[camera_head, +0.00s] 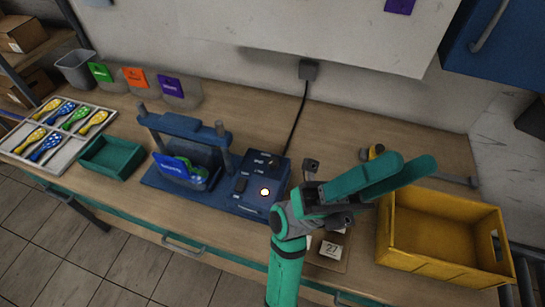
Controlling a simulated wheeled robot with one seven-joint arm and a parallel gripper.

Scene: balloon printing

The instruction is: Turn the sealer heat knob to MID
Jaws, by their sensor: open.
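The blue sealer (150,180) stands mid-table with an upright press frame at its left and a control box (282,178) at its right. The box top carries small dark controls (272,161), a dark switch-like part (240,184) and a glowing round light (264,192). The labels are too small to read, so I cannot tell the heat knob's setting. My gripper (415,165) is to the right of the control box, apart from it, with its teal fingers pointing right. It is open and appears empty. My arm covers the area just right of the box.
A yellow bin (440,268) stands at the right, below my fingers. A small block marked 27 (331,249) sits beside my arm. A green tray (113,163) and a divided tray of patterned items (18,165) stand left. A black cable (297,118) runs behind the sealer.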

